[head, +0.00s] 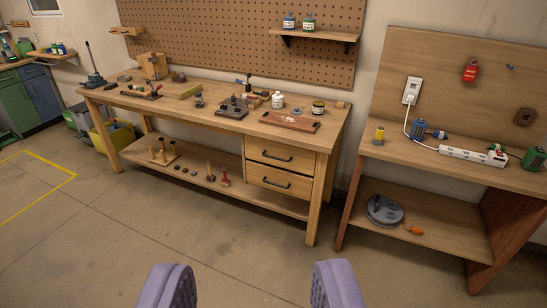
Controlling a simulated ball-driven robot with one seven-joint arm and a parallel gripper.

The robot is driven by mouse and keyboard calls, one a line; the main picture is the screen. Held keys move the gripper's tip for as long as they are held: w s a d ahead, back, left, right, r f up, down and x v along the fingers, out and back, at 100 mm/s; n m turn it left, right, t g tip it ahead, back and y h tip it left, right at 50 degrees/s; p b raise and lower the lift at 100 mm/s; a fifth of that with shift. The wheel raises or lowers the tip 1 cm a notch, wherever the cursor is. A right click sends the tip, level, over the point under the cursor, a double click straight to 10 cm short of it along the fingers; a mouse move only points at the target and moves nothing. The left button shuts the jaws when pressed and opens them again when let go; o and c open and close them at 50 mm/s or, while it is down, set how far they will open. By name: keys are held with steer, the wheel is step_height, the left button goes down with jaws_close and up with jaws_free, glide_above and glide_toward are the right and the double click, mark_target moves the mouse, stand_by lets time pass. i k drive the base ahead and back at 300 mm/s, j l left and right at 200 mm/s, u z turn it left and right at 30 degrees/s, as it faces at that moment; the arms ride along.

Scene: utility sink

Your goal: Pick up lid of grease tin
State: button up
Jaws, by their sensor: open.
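My gripper (252,266) shows as two purple fingers at the bottom of the head view. They are wide apart, with only floor between them. A small dark tin with a pale yellowish label (318,107) stands near the right end of the long workbench (140,103), behind a reddish-brown tray (290,122). It may be the grease tin; it is too small to read. I cannot tell whether its lid is on it or is one of the small things beside it. The gripper is well short of the bench and touches nothing.
A white bottle (278,100) and several tools stand on the workbench, with two drawers (281,153) below. A second bench with a white power strip (472,155) stands at right. A shelf (308,35) holds two small jars. The concrete floor (130,235) in front is clear.

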mark_target(296, 111)
steer(key=i, duration=4.7)
